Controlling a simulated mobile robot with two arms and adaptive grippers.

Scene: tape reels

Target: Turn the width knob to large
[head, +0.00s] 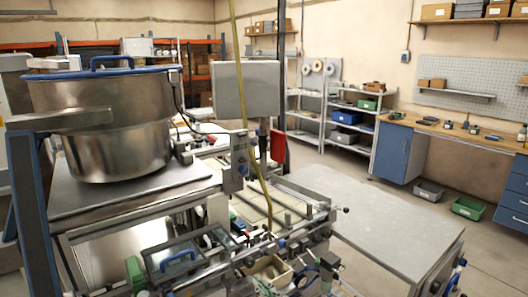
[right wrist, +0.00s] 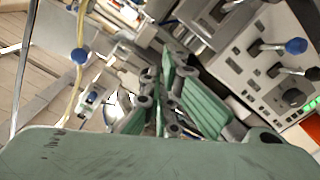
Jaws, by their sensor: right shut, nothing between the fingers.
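My right gripper (right wrist: 168,78) shows in the right wrist view with its green-padded fingers closed together and empty. Another blue knob (right wrist: 80,56) is at upper left. I cannot tell which knob sets the width, or read its setting. In the head view the machine (head: 265,245) fills the lower middle, and I cannot clearly pick out the right gripper among its parts. My left gripper is not in view.
A large steel bowl (head: 115,110) with a blue rim stands on the machine at left. A grey table (head: 385,222) extends to the right. A yellow hose (head: 243,110) hangs down over the machine. Shelves (head: 345,120) and a workbench (head: 455,131) stand beyond open floor.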

